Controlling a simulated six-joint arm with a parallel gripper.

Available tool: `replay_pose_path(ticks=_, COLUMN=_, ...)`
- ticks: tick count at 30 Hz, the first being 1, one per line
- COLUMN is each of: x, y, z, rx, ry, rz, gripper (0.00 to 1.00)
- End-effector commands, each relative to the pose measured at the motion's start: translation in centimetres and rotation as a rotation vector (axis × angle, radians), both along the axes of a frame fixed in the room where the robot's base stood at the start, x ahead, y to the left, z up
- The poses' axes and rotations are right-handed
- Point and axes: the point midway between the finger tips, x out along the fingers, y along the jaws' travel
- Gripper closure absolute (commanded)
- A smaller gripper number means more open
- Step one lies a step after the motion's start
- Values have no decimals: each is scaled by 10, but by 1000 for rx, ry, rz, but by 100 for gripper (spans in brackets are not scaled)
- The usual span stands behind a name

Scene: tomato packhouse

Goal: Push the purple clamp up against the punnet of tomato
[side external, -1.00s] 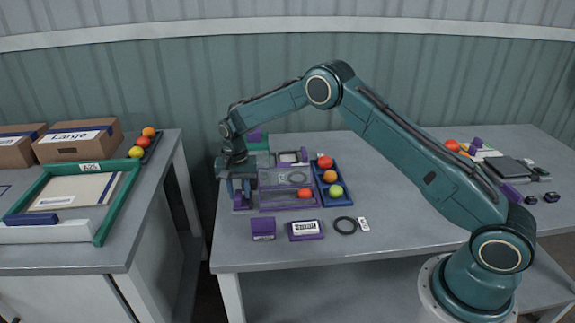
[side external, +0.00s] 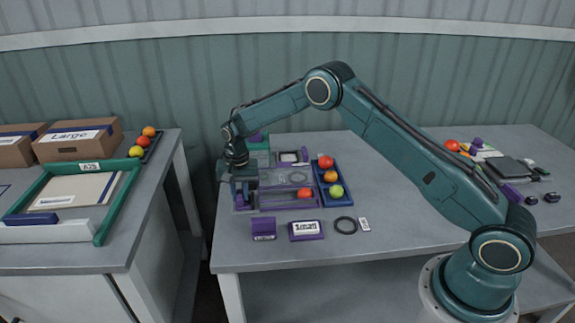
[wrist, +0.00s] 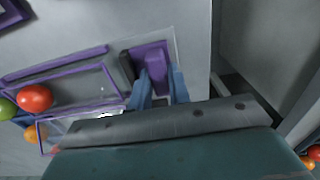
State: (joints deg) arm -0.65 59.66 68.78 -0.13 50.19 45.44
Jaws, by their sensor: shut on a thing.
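The punnet (side external: 285,207) is a clear tray with purple edges holding a red tomato (side external: 304,193). It also shows in the wrist view (wrist: 60,76), with the tomato (wrist: 35,98) at its far left. The purple clamp (wrist: 152,54) is a purple block with a raised part and a dark strip on its left side. My gripper (wrist: 162,84) is shut on that raised part with its two blue fingers. In the side view my gripper (side external: 245,190) is low at the punnet's left end and hides most of the clamp. A narrow gap seems to lie between clamp and punnet.
A blue tray (side external: 337,186) of fruit stands right of the punnet. A purple block (side external: 263,230), a "Small" label holder (side external: 306,231) and a black ring (side external: 345,225) lie in front. The table's left edge is close to my gripper.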

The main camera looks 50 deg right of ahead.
Motion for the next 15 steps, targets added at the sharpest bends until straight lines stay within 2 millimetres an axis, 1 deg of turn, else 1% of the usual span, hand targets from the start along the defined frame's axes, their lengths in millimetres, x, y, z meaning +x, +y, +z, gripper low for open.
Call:
replay_pose_path(ticks=1, x=-9, y=-1, z=-15, rx=-1, ry=32, rz=-4, gripper=100)
replay_pose_path(ticks=15, x=-11, y=-3, z=-15, rx=-2, ry=35, rz=-9, gripper=100)
